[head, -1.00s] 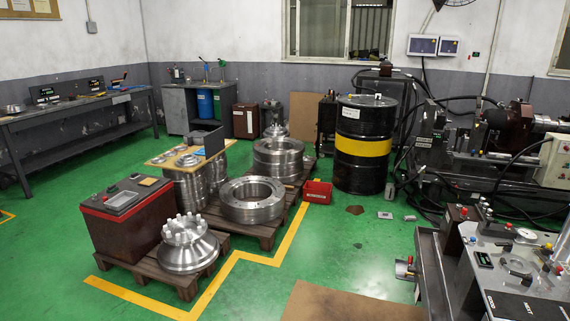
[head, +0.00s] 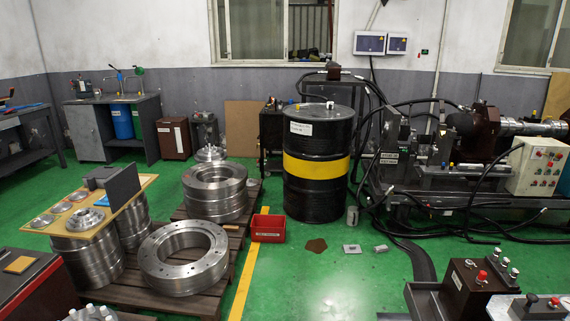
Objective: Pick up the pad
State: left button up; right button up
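No object is clearly marked as the pad. A flat, dark brown, irregular piece (head: 316,245) lies on the green floor in front of the black drum. A small light grey block (head: 352,249) lies to its right, and another small grey piece (head: 381,249) lies further right. A flat tan piece (head: 19,264) lies on top of the dark red box at the lower left. Which of these is the pad I cannot tell. Neither of my grippers is in view.
A black drum (head: 318,190) with a yellow band stands in the middle, with a red bin (head: 268,228) to its left. Steel rings (head: 184,256) sit on pallets at left. Hoses (head: 480,229) lie by the machine at right. Green floor is open in the centre foreground.

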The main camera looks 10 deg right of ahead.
aim_at(348, 248)
jog(key=i+z, duration=0.2)
jog(key=i, duration=0.9)
jog(key=i+j+z, duration=0.2)
jog(key=i, duration=0.9)
jog(key=l, duration=0.1)
